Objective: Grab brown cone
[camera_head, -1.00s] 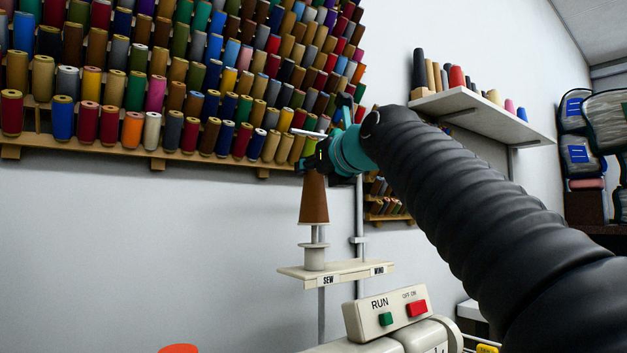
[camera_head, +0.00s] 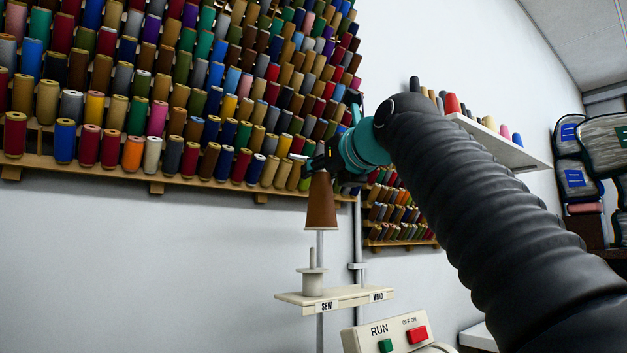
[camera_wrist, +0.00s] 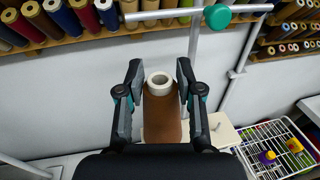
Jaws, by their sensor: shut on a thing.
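The brown cone (camera_head: 321,203) hangs below my gripper (camera_head: 322,165) in the head view, clear above the cream spool stand (camera_head: 335,298) marked SEW and WIND. The stand's SEW peg (camera_head: 312,270) is bare. In the wrist view my gripper (camera_wrist: 160,82) has its two fingers on either side of the top of the brown cone (camera_wrist: 160,118), whose white-rimmed open end faces the camera. My gripper is shut on the cone and holds it nearly upright, slightly tilted.
A wall rack (camera_head: 160,187) full of colored thread spools is behind and left of my gripper. A white shelf (camera_head: 500,142) with cones is at the right. A RUN control box (camera_head: 385,332) stands below. A white wire basket (camera_wrist: 284,150) is at lower right.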

